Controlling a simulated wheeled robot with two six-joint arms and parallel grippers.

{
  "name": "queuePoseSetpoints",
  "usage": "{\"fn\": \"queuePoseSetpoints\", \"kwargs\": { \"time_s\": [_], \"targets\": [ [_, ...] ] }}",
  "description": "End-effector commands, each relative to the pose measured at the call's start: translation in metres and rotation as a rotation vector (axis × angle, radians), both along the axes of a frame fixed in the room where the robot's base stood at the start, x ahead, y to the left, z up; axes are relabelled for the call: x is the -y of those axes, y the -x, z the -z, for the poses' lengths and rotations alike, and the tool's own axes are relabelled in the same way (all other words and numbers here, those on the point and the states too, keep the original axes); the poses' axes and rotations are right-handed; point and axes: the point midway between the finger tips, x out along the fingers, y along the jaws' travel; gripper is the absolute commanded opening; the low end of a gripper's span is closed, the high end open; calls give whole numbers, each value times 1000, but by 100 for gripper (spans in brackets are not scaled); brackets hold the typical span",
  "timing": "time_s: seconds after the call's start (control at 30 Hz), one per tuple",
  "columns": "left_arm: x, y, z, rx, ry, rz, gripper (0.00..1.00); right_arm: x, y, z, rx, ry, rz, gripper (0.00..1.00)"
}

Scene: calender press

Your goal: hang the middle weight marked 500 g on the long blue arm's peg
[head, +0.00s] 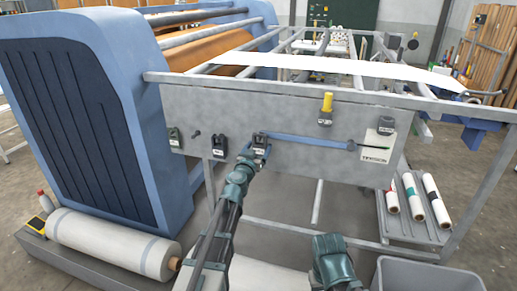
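The long blue arm (310,140) runs across the front of the grey panel. A thin black pointer (372,146) at its right end crosses the paper marked TENSION. A dark weight (260,139) is at the blue arm's left end; its marking is too small to read. I cannot tell whether it hangs on the peg, which is hidden. My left gripper (255,153) is right at this weight, from below and in front; whether its fingers are shut is unclear. Other dark weights hang at left (174,138) and lower right of it (219,145). My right gripper is not visible.
A small bare dark peg (196,134) sticks out between the two left weights. A metal rail (290,92) runs above. A grey bin (415,273) stands at lower right.

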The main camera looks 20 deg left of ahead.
Motion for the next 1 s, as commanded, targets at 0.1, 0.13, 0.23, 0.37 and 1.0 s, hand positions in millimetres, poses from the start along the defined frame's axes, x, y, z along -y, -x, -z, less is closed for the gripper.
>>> {"fn": "queuePoseSetpoints", "kwargs": {
  "time_s": [0.1,0.13,0.23,0.37,1.0],
  "targets": [
    [0,0,0,0,0,0,100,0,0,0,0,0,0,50],
    [0,0,0,0,0,0,100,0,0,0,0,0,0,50],
    [0,0,0,0,0,0,100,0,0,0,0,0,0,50],
    [0,1,0,0,0,0,100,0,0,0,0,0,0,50],
    [-3,100,0,0,0,-1,100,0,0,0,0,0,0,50]
  ]
}}
